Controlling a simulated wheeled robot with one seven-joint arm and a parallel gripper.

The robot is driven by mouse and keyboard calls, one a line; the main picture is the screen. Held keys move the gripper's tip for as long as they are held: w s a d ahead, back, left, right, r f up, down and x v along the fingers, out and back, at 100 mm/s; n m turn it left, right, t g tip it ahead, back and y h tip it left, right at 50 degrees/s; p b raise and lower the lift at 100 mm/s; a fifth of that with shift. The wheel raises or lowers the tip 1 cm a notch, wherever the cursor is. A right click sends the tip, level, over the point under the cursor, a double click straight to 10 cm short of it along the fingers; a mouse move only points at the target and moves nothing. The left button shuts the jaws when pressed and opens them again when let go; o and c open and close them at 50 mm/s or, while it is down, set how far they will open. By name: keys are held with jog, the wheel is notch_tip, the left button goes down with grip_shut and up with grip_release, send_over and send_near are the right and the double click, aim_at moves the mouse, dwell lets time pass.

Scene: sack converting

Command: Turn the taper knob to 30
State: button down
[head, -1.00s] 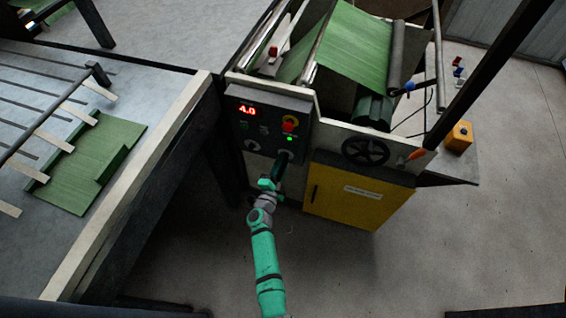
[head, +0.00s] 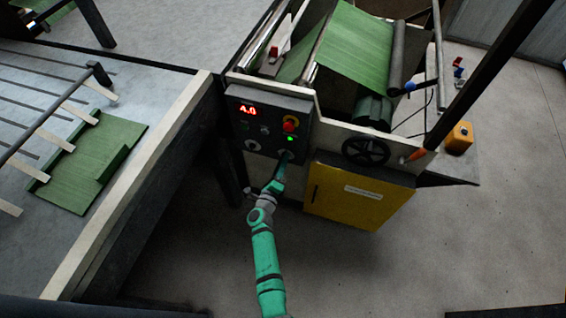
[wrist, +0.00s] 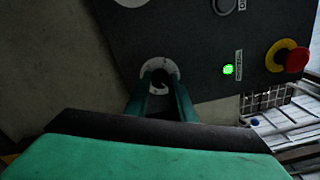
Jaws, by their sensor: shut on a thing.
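The taper knob is a small dark knob (wrist: 160,78) on a pale round dial plate (wrist: 154,66), low on the dark control panel (head: 262,110). In the wrist view my gripper (wrist: 160,84) has its two green fingers on either side of the knob, shut on it. In the head view my gripper (head: 282,165) reaches the panel's lower right part and hides the knob. The knob's pointer and the dial marks are too small to read. The red display (head: 248,111) reads 4.0.
A red emergency button on a yellow ring (head: 290,123) and a lit green lamp (head: 290,138) sit above the knob. Another pale dial (head: 252,145) is to its left. A yellow cabinet (head: 340,200) and a black handwheel (head: 365,151) are on the right.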

jog(key=shift+s+d+f+m, duration=0.1)
jog(key=shift+s+f+m, duration=0.1)
jog(key=shift+m, duration=0.4)
jog(key=shift+w, duration=0.25)
jog(key=c, duration=1.8)
grip_release()
jog(key=shift+o, duration=1.4)
jog(key=shift+d, duration=0.2)
jog(key=v, duration=1.1)
jog(key=shift+a, duration=0.2)
jog(key=shift+w+r, duration=0.1)
jog(key=shift+r, duration=0.05)
